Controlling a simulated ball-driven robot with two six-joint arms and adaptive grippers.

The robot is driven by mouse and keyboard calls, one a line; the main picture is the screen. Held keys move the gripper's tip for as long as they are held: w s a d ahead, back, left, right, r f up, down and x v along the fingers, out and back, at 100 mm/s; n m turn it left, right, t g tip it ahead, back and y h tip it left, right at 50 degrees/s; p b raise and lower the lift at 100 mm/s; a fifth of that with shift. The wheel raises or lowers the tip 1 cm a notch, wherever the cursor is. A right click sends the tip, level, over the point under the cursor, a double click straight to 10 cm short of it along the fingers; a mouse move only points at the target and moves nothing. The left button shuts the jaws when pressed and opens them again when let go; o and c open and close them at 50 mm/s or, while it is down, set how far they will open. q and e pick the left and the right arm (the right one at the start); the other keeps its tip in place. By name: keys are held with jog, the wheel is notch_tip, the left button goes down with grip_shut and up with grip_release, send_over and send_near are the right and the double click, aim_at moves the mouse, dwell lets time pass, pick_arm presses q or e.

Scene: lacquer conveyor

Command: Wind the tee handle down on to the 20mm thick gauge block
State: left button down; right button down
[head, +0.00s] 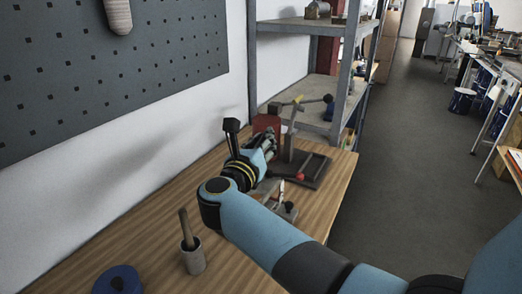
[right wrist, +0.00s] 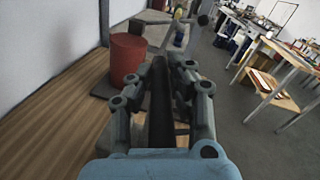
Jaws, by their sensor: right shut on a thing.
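My right gripper (head: 268,138) reaches over the bench beside a stand with a dark base plate (head: 318,170). In the right wrist view its fingers (right wrist: 172,68) are closed around a long dark bar (right wrist: 160,108); I cannot tell whether this is the tee handle. The stand carries an upright grey post (head: 289,140) and a slanted arm with a yellow part (head: 298,99) and a black ball knob (head: 328,98). This arm also shows at the top of the right wrist view (right wrist: 178,14). I cannot pick out the gauge block. My left gripper is out of view.
A red cylinder (right wrist: 127,58) stands left of the gripper. A small grey fixture (head: 287,211) sits nearer on the bench. Shelving (head: 348,75) rises behind; the wall is left.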

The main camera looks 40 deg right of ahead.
jog(key=shift+s+f+m+g+h+b, duration=0.1)
jog(key=shift+m+g+h+b, duration=0.2)
jog(key=shift+m+g+b, duration=0.35)
jog(key=shift+s+f+m+g+h+b, duration=0.1)
jog(key=shift+m+g+h+b, duration=0.3)
jog(key=shift+g+b, duration=0.35)
jog(key=c, duration=1.2)
grip_release()
jog(key=shift+d+r, duration=0.1)
jog(key=shift+c, duration=0.2)
jog(key=shift+r, duration=0.2)
notch_tip(320, 180, up, 10)
jog(key=shift+f, duration=0.15)
